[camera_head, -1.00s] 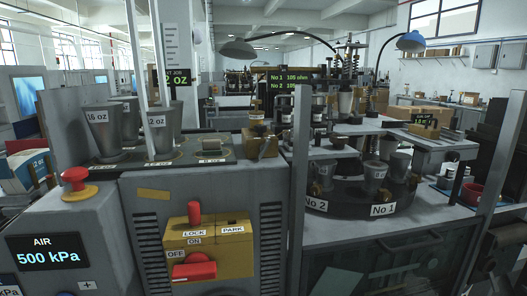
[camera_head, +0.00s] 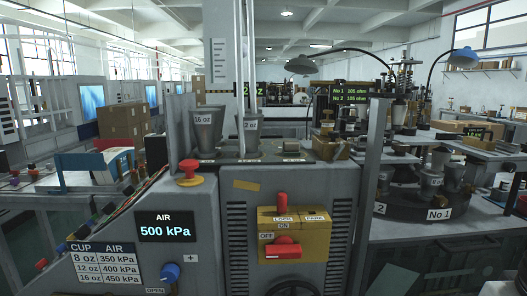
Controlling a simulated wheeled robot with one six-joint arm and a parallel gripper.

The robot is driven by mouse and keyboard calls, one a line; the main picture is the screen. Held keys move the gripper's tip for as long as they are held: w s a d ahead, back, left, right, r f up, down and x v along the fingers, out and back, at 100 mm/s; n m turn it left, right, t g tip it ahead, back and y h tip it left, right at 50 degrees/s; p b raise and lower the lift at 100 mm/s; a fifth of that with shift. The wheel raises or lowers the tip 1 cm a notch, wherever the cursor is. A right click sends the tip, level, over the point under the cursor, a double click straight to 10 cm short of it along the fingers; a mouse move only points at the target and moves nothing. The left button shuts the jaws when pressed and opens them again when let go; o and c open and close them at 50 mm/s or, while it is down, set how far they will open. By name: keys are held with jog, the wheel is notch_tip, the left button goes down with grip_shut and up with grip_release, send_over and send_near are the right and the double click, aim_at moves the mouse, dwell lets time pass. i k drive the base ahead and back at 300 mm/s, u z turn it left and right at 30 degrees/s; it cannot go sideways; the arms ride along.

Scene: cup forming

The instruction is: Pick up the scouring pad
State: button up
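I cannot make out a scouring pad anywhere in the head view. It may be hidden or too small to tell. My gripper does not show in this view.
A grey machine cabinet stands close in front, with a yellow switch box (camera_head: 318,234), red button (camera_head: 188,168), blue knob (camera_head: 170,272) and AIR display (camera_head: 167,227). Metal cup forms (camera_head: 206,134) stand on top. A round turret (camera_head: 452,205) is at right. A bench with cartons (camera_head: 120,117) is at left.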

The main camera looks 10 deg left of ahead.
aim_at(291, 148)
jog(key=u, duration=0.5)
jog(key=k, duration=0.6)
jog(key=u, duration=1)
jog(key=i, duration=1.3)
jog(key=z, duration=1.05)
jog(key=i, duration=0.55)
jog(key=z, duration=0.55)
